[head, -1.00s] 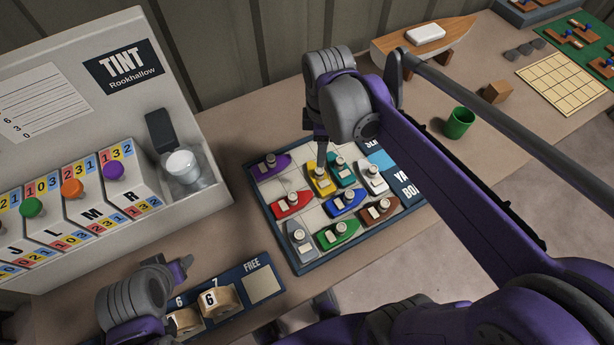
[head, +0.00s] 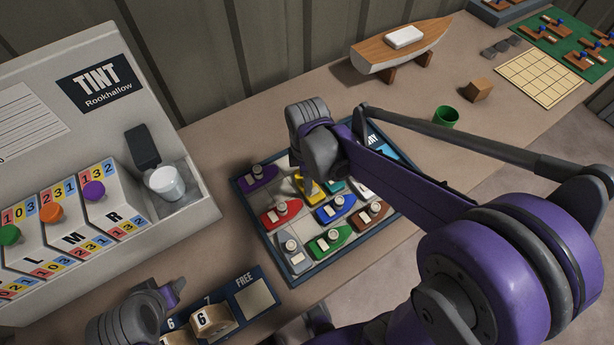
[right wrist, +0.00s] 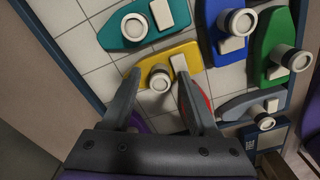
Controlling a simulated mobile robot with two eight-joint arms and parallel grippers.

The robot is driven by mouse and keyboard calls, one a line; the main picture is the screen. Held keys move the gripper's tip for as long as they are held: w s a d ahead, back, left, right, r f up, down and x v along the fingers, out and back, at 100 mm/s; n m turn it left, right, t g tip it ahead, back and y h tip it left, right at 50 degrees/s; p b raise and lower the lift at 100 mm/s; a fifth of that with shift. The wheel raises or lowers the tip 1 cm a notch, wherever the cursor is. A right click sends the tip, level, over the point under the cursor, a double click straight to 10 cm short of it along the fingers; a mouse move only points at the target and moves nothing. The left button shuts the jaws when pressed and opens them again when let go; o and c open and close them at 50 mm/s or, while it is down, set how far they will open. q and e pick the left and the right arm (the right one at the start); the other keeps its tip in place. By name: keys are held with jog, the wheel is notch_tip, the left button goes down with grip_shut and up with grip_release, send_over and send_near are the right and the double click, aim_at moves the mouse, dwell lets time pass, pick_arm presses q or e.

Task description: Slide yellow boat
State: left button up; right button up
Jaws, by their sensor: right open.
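The yellow boat (head: 308,186) lies on the tiled boat board (head: 301,280), between the purple boat (head: 257,177) and the teal boat (head: 334,186). My right gripper hides part of it in the head view. In the right wrist view, the yellow boat (right wrist: 188,52) shows a round white-topped post (right wrist: 160,77). My right gripper (right wrist: 158,74) is open, with one finger on each side of that post; contact cannot be told. My left gripper (head: 175,290) is by the numbered wooden pieces at the lower left; its jaws are not clear.
Red (head: 276,216), blue (head: 335,209), green (head: 329,243), brown (head: 371,215) and grey (head: 293,252) boats crowd the board. Bare tiles show beside the yellow boat (right wrist: 92,88). The tint cabinet (head: 120,60) stands left. A green cup (head: 446,117) stands right.

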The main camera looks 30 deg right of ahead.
grip_shut()
dwell(1.4)
